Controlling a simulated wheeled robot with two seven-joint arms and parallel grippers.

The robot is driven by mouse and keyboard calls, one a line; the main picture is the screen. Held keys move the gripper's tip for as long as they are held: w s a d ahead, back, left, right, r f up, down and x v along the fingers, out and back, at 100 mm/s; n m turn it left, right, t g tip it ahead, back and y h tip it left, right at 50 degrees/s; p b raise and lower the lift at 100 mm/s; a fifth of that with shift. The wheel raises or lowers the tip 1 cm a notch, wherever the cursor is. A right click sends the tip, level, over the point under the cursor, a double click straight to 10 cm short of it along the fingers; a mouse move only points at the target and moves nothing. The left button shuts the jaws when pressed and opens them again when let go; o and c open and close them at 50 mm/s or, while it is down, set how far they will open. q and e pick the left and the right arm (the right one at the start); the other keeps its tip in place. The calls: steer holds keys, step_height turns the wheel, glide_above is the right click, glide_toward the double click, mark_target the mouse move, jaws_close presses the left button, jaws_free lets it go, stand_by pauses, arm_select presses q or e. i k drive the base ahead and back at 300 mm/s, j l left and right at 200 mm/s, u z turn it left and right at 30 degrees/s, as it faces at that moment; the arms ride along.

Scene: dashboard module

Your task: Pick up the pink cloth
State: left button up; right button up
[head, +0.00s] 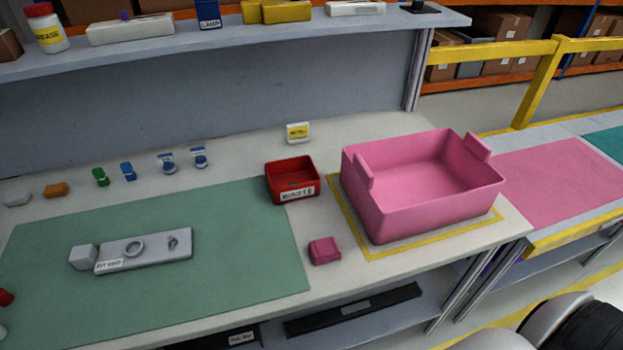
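The pink cloth (324,250) is a small folded, dark pink block. It lies on the light table top in the head view, just right of the green mat and in front of the red bin. It is apart from the large pink crate to its right. Nothing covers or touches it from above. Neither of my grippers shows in this view.
A pink crate (436,205) stands inside a yellow outline right of the cloth. A red bin (292,190) is behind it. The green mat (230,285) carries a grey plate (155,250). Bare table surrounds the cloth; the front edge is near. A shelf (270,32) overhangs the back.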

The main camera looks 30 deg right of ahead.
mark_target(326, 250)
steer(key=l+z, duration=0.15)
steer(key=z, duration=0.65)
